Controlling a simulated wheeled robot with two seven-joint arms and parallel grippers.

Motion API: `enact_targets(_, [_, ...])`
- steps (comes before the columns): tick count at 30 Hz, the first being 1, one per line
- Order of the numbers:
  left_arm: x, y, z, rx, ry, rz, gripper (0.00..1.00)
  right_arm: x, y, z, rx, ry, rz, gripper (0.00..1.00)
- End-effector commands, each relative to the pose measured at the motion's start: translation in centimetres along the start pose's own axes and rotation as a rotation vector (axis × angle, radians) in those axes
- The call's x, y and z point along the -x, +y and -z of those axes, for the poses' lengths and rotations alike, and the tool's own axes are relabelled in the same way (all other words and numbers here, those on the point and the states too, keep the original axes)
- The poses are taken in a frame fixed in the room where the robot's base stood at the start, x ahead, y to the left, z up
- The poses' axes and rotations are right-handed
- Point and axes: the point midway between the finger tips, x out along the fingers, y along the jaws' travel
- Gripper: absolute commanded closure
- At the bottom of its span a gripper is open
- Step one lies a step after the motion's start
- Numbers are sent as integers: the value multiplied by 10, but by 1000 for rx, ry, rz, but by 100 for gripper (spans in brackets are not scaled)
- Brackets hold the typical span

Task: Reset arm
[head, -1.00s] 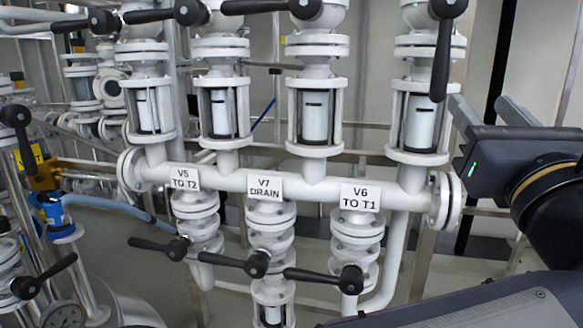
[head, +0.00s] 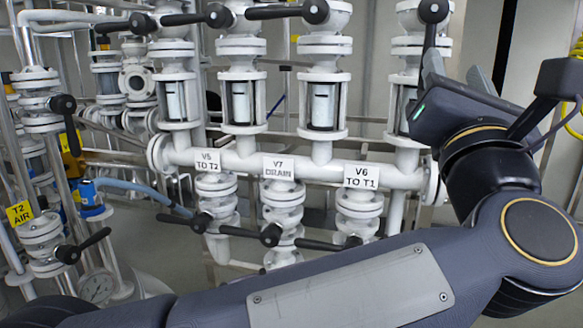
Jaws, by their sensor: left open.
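My left arm (head: 350,285) stretches across the bottom of the head view from the left and bends up at the right. My left gripper (head: 455,76) is at the upper right, fingers pointing up. It is open and nothing shows between its fingers. It overlaps the rightmost valve column in the picture, beside the upright black handle (head: 431,25); I cannot tell whether they touch. My right gripper is not in view.
A white manifold pipe (head: 240,160) carries labels V5 TO T2 (head: 207,161), V7 DRAIN (head: 279,168) and V6 TO T1 (head: 361,176). Black lever handles stick out below and above.

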Motion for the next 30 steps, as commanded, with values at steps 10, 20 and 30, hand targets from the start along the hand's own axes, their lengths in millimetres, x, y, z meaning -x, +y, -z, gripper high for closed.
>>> enact_targets(10, [-8,82,53,-654,-171,193,58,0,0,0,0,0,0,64])
enact_targets(20, [111,173,237,-1510,-138,747,58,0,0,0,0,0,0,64])
enact_targets(30, [300,224,359,-1752,-70,1389,58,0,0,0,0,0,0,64])
